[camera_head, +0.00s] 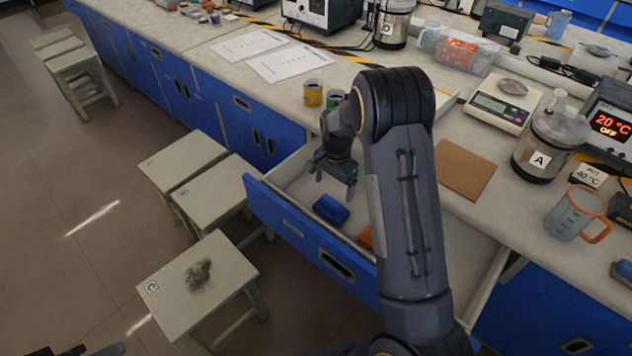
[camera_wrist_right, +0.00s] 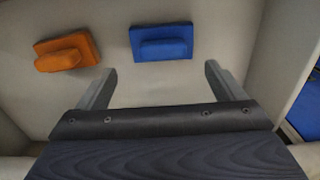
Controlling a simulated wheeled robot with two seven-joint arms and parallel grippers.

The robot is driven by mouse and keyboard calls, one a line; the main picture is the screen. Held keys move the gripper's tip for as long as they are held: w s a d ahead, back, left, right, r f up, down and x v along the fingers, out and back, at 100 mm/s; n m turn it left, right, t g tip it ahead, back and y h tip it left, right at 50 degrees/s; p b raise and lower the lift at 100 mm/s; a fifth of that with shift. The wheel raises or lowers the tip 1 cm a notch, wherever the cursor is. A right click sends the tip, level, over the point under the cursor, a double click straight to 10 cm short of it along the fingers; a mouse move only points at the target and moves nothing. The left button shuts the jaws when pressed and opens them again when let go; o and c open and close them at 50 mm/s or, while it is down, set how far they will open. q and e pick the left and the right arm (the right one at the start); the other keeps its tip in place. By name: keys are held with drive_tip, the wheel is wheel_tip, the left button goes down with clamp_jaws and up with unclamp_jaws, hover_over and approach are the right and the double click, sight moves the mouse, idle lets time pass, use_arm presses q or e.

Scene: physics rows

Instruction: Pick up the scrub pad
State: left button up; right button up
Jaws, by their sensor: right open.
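A blue pad-like block (camera_head: 331,208) with a raised grip lies in the open drawer (camera_head: 460,243); it also shows in the right wrist view (camera_wrist_right: 162,42). An orange block (camera_head: 365,237) of similar form lies nearby, mostly hidden by my right arm in the head view, but whole in the wrist view (camera_wrist_right: 67,52). I cannot tell which one is the scrub pad. My right gripper (camera_head: 335,180) is open and empty above the drawer. In the wrist view its fingertips (camera_wrist_right: 160,72) appear just below the blue block, apart from it. A dark part at the bottom left edge (camera_head: 90,350) may be my left gripper.
The drawer's blue front (camera_head: 300,235) and pale walls surround the blocks. The counter above holds a brown board (camera_head: 462,168), a scale (camera_head: 502,104), a pot marked A (camera_head: 545,148) and a beaker (camera_head: 577,212). Stools (camera_head: 195,285) stand on the floor at left.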

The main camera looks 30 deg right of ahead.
sight(332, 200)
drive_tip(key=f, duration=0.8)
drive_tip(key=shift+w, duration=0.2)
drive_tip(key=c, duration=1.1)
drive_tip(key=shift+o, duration=0.2)
drive_tip(key=shift+r, duration=0.1)
wheel_tip(332, 200, up, 10)
drive_tip(key=shift+f, duration=0.1)
